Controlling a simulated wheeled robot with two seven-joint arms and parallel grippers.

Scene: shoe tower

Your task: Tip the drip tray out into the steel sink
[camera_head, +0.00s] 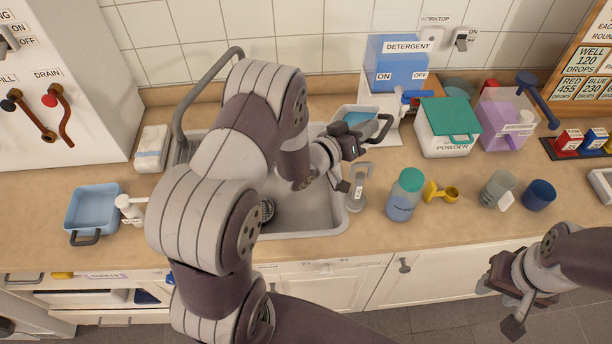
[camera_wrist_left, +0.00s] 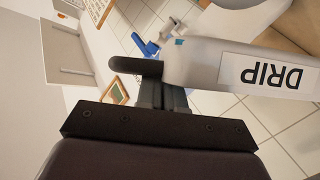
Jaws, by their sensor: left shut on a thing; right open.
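The drip tray (camera_head: 338,126), pale with blue inside, is at the back right of the steel sink (camera_head: 295,212), in front of the detergent dispenser. Its dark handle (camera_head: 384,130) points right. My left gripper (camera_head: 362,142) is shut on the tray's handle. In the left wrist view, the tray's white side (camera_wrist_left: 205,62) carries a DRIP label, and the handle (camera_wrist_left: 137,66) lies at the jaws (camera_wrist_left: 163,92). My left arm hides much of the sink and part of the tray; I cannot tell its tilt. My right gripper (camera_head: 508,292) is open and empty, in front of the counter.
The detergent dispenser (camera_head: 397,62) stands behind the tray. A grey tap (camera_head: 190,95) arches at the sink's back left. A blue bottle (camera_head: 405,196), yellow scoop (camera_head: 442,193) and cups stand right of the sink. A blue pan (camera_head: 93,207) sits at left.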

